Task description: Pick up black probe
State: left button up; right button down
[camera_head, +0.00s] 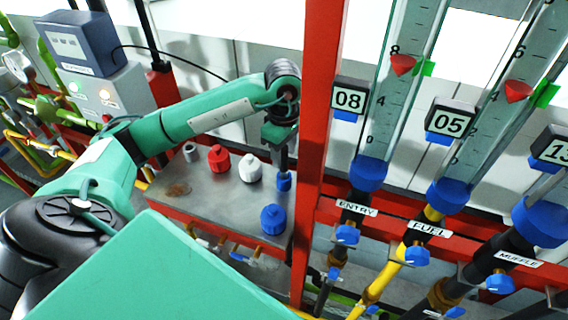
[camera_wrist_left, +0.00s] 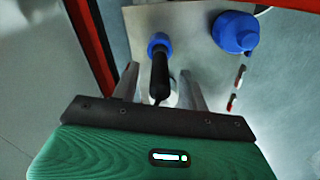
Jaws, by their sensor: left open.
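The black probe (camera_wrist_left: 159,78) stands in a blue collar (camera_wrist_left: 158,46) on the metal bench top. In the wrist view it lies between the two fingers of my left gripper (camera_wrist_left: 158,72), with a visible gap on each side. In the head view my left gripper (camera_head: 279,138) points down over the blue collar (camera_head: 284,182), near the red post. The probe's black shaft (camera_head: 284,160) is partly hidden there by the gripper. The gripper is open and holds nothing. My right gripper is not in view.
On the bench (camera_head: 215,205) stand a red cap (camera_head: 219,158), a white cap (camera_head: 250,168) and a blue cap (camera_head: 273,219). A red post (camera_head: 318,130) rises close to the right of my gripper. Glass flow tubes (camera_head: 400,85) stand farther right.

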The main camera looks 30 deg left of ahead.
pick_arm(q)
grip_shut()
jog(key=shift+r, duration=0.15)
